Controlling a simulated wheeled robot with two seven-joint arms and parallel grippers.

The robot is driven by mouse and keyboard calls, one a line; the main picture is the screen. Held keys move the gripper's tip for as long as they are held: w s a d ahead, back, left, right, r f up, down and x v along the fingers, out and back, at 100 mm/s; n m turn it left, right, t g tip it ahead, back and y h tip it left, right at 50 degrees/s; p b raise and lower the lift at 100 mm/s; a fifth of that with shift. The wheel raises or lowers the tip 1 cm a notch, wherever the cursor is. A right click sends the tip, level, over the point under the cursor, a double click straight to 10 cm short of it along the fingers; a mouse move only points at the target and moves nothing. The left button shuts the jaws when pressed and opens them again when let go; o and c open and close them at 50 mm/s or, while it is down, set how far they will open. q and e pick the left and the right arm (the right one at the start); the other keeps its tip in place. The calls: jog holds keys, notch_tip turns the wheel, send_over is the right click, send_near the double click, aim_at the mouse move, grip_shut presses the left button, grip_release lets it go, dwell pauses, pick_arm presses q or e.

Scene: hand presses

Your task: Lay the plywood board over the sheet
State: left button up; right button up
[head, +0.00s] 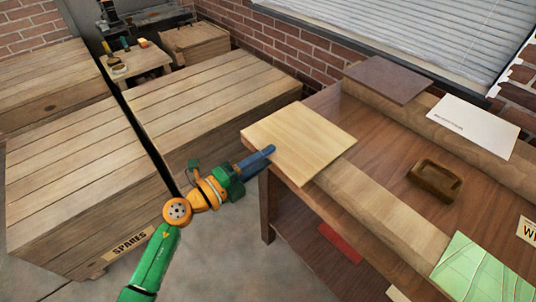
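The plywood board (306,132) is a pale, flat square at the left end of the workbench, and its near left side juts past the bench edge. My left gripper (265,155) is at that side, with a blue finger overlapping the board's rim from above. Any finger below is hidden, so I cannot tell whether it is closed on the board. A green sheet with pale lines (482,272) lies at the bench's near right, cut off by the picture edge. A white sheet with small print (472,125) lies at the back. My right gripper is out of view.
The workbench (385,155) has pale front and back strips. A brown wooden tray (434,180) sits mid-bench, and a dark flat board (388,79) lies at the back. Large crates (75,180) fill the left. Bare bench top lies between board and tray.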

pick_arm(q)
jog(key=shift+w+d, duration=0.15)
jog(key=shift+d, duration=0.1)
grip_shut()
jog(key=shift+r, duration=0.1)
